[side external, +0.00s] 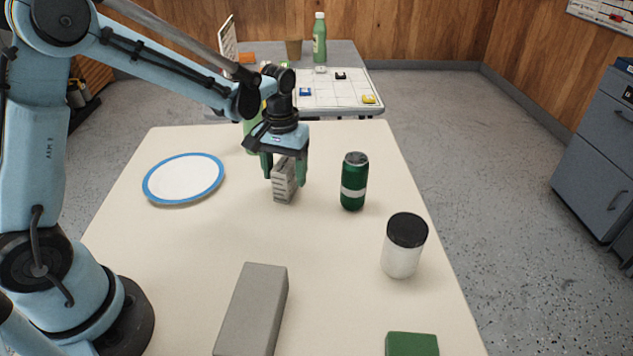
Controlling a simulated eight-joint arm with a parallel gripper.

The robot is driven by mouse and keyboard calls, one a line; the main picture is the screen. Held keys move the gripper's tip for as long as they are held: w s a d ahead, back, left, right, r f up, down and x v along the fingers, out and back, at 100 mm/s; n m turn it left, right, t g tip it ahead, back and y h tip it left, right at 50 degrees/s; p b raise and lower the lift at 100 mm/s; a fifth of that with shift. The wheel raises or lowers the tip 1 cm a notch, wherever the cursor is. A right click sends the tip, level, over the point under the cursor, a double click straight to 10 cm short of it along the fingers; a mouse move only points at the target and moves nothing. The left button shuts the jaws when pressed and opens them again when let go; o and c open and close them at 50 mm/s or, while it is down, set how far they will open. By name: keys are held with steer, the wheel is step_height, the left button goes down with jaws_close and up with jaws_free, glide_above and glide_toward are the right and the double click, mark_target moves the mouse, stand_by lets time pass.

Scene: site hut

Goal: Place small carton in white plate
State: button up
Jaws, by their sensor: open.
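The small carton (283,188) stands upright on the cream table, grey-white with dark print-like lines on its side. My gripper (286,179) points down over it, with its green fingers on either side of the carton's upper part. The fingers are open; whether either one touches the carton I cannot tell. The top of the carton is partly hidden by the gripper. The white plate (184,178) with a blue rim lies flat and empty on the table, to the left of the carton.
A dark green can (354,182) stands right of the carton. A white jar with a black lid (403,246), a grey block (253,312) and a green block (411,344) are nearer the front. A green object (251,134) is partly hidden behind my gripper. Table between plate and carton is clear.

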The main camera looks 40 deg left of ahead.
steer(key=shift+f, duration=0.95)
steer(key=c, duration=1.1)
steer(key=shift+r, duration=0.1)
